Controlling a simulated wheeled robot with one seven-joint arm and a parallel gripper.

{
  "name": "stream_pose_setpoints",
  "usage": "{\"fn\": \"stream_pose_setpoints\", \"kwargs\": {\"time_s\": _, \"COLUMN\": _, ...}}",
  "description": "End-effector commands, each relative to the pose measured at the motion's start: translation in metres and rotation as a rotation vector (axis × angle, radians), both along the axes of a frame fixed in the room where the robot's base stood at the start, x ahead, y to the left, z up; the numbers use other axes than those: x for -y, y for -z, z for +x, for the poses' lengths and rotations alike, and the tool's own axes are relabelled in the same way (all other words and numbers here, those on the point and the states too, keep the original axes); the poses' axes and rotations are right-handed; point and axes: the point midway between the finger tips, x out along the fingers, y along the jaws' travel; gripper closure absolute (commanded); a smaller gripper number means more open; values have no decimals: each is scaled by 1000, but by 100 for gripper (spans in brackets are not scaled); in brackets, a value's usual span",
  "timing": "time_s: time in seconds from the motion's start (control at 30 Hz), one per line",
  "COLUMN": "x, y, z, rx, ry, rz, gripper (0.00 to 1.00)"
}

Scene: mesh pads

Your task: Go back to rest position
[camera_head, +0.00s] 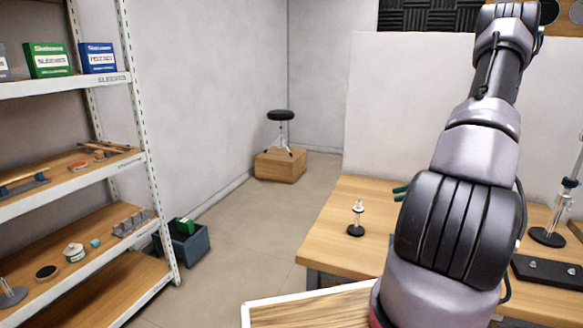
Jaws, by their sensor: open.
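My arm rises from the bottom right of the head view to the top right edge. My gripper does not show; it is out of frame or hidden behind the arm. The wooden workbench (343,209) stands behind the arm, and the arm covers much of it. A small stand with a round black base (355,230) and a pale top is upright on the bench, left of the arm.
A shelf unit (150,165) with boxes and small parts fills the left. A dark bin (186,243) stands beside it. The floor (250,225) between shelf and bench is clear.

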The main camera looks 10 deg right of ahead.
Motion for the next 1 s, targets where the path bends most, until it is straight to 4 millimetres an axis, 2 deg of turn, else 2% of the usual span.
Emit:
{"fn": "stream_pose_setpoints", "kwargs": {"time_s": 0.07, "x": -5, "y": -8, "z": 2, "rx": 7, "ry": -22, "rz": -20, "gripper": 48}}
{"fn": "stream_pose_setpoints", "kwargs": {"time_s": 0.17, "x": -19, "y": -29, "z": 6, "rx": 29, "ry": -92, "rz": -84, "gripper": 48}}
{"fn": "stream_pose_setpoints", "kwargs": {"time_s": 0.33, "x": -63, "y": -85, "z": 7, "rx": 96, "ry": -282, "rz": -272, "gripper": 48}}
{"fn": "stream_pose_setpoints", "kwargs": {"time_s": 0.47, "x": -98, "y": -125, "z": 0, "rx": 164, "ry": -430, "rz": -431, "gripper": 48}}
{"fn": "stream_pose_setpoints", "kwargs": {"time_s": 0.7, "x": -156, "y": -190, "z": -26, "rx": 324, "ry": -665, "rz": -727, "gripper": 48}}
{"fn": "stream_pose_setpoints", "kwargs": {"time_s": 1.0, "x": -210, "y": -255, "z": -74, "rx": 594, "ry": -880, "rz": -1099, "gripper": 48}}
